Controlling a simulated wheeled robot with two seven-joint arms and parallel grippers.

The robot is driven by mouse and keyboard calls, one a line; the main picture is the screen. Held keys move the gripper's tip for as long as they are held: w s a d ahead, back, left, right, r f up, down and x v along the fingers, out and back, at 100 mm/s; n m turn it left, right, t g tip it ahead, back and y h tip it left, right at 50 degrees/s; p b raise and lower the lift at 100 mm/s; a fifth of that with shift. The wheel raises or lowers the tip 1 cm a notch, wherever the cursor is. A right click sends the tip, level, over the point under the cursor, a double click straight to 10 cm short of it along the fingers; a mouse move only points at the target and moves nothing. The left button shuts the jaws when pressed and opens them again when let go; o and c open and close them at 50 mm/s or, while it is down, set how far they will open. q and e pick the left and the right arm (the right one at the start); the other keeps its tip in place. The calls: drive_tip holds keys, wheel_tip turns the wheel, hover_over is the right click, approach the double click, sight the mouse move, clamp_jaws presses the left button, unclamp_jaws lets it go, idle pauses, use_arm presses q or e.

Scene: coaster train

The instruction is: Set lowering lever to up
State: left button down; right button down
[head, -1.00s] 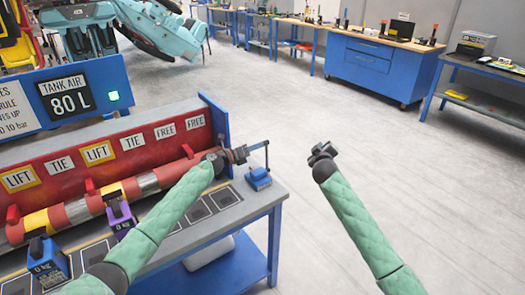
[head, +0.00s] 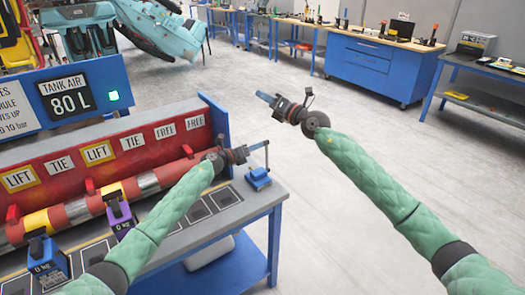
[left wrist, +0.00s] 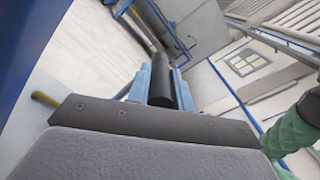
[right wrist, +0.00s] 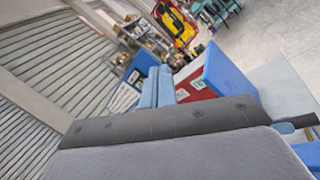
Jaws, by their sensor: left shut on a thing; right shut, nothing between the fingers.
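The lowering lever appears to be the small blue unit (head: 258,180) at the right end of the bench, with a thin upright part above it. My left gripper (head: 256,147) is at that upright part. In the left wrist view the blue fingers (left wrist: 161,82) are shut on a black round handle (left wrist: 166,62). The lever's exact setting cannot be read. My right gripper (head: 265,97) is raised over the floor beyond the bench's right end, fingers pointing left. In the right wrist view its blue fingers (right wrist: 157,88) are together and empty.
A red striped tube (head: 80,209) lies along the bench, before a red panel (head: 60,172) of LIFT, TIE and FREE labels. The blue end plate (head: 214,125) stands beside my left gripper. A TANK AIR sign (head: 68,94) reads 80 L.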

wheel_tip(320, 180, down, 11)
drive_tip(key=s+a+n+g+h, duration=0.2)
drive_tip(key=n+g+h, duration=0.2)
drive_tip(key=h, duration=0.1)
drive_tip(key=d+f+g+h, duration=0.1)
drive_tip(key=d+f+h, duration=0.6)
drive_tip(key=f, duration=0.1)
drive_tip(key=w+a+f, duration=0.5)
drive_tip(key=w, duration=0.3)
drive_tip(key=shift+a+f, duration=0.35)
drive_tip(key=shift+a, duration=0.05)
